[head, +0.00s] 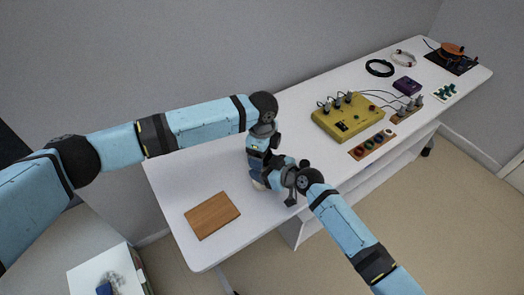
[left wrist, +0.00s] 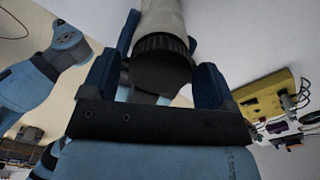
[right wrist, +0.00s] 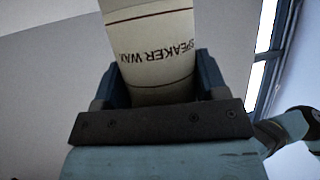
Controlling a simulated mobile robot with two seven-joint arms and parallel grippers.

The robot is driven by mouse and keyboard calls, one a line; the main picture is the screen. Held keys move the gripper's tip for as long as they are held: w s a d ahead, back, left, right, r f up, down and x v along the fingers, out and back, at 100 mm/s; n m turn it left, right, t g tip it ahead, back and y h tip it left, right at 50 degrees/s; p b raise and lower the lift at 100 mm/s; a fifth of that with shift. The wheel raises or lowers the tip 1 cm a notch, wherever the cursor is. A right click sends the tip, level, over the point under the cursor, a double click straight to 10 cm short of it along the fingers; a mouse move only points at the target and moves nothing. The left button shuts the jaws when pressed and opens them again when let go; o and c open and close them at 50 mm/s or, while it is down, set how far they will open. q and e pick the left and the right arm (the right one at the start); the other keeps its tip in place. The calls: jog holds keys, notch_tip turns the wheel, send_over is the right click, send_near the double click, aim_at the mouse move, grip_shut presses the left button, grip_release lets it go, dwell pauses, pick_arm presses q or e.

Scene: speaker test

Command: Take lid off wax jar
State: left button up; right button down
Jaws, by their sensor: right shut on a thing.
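The wax jar is a cream cylinder labelled "SPEAKER WAX" in the right wrist view (right wrist: 155,48). My right gripper (right wrist: 160,85) is shut on its body. In the left wrist view the jar (left wrist: 163,17) has a dark ribbed lid (left wrist: 160,68) on its near end. My left gripper (left wrist: 161,82) is open, with one blue finger on each side of the lid; I cannot tell whether either finger touches it. In the head view both grippers meet above the white table, and they hide most of the jar.
The white table (head: 185,178) has a wooden board (head: 212,215) at its near left end. Further right stand a yellow box (head: 347,117) with cables, a strip of coloured rings (head: 371,144), a purple box (head: 407,86) and an orange-and-black device (head: 452,50). Bare tabletop surrounds the board.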

pick_arm(q)
jog(key=shift+r, duration=0.1)
jog(key=shift+r, duration=2.15)
pick_arm(e)
jog(key=shift+c, duration=0.4)
grip_release()
